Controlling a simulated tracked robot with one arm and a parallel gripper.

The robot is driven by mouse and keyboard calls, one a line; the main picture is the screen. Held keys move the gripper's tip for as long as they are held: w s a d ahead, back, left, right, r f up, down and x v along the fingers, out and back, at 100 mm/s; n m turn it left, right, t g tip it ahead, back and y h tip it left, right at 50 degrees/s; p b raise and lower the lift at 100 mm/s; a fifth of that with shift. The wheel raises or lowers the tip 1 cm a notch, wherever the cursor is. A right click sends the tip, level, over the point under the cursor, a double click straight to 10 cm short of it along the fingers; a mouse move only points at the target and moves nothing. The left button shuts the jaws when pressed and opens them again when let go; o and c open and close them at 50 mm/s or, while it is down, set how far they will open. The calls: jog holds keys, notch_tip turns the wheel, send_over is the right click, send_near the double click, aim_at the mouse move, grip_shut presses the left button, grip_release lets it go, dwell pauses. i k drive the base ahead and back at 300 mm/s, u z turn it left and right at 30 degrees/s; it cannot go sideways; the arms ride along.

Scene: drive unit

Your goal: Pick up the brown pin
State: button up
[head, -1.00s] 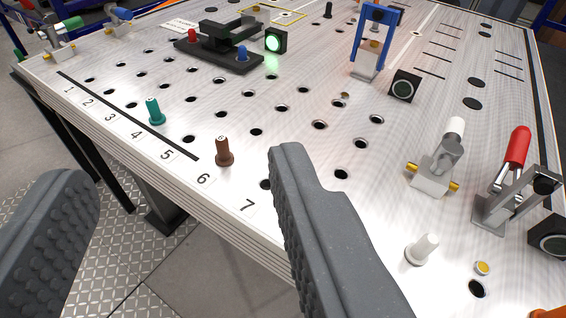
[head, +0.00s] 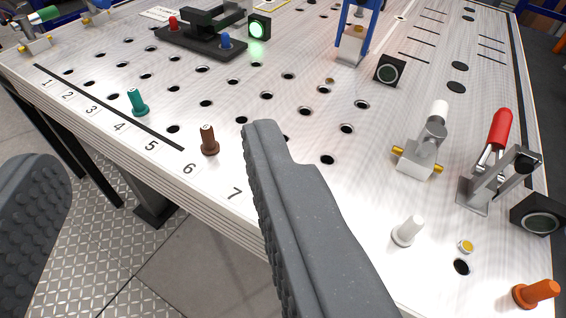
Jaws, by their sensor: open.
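The brown pin (head: 209,139) stands upright in the white perforated table (head: 300,125), near the front edge by the printed number 6. My gripper (head: 155,200) is open and empty, its two grey padded fingers wide apart. In the picture the pin lies between the fingers, closer to the right finger, and beyond them. The right finger does not appear to touch it.
A green pin (head: 138,102) stands to the left of the brown one. A white pin (head: 408,231), an orange pin (head: 536,293) and a red-handled clamp (head: 498,150) are at right. A black block (head: 205,38) with a red and a blue pin is farther back.

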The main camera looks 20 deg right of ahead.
aim_at(210, 146)
jog(key=z, duration=0.05)
jog(key=k, duration=0.5)
jog(key=u, duration=1.25)
jog(key=i, duration=1.7)
jog(key=z, duration=1.55)
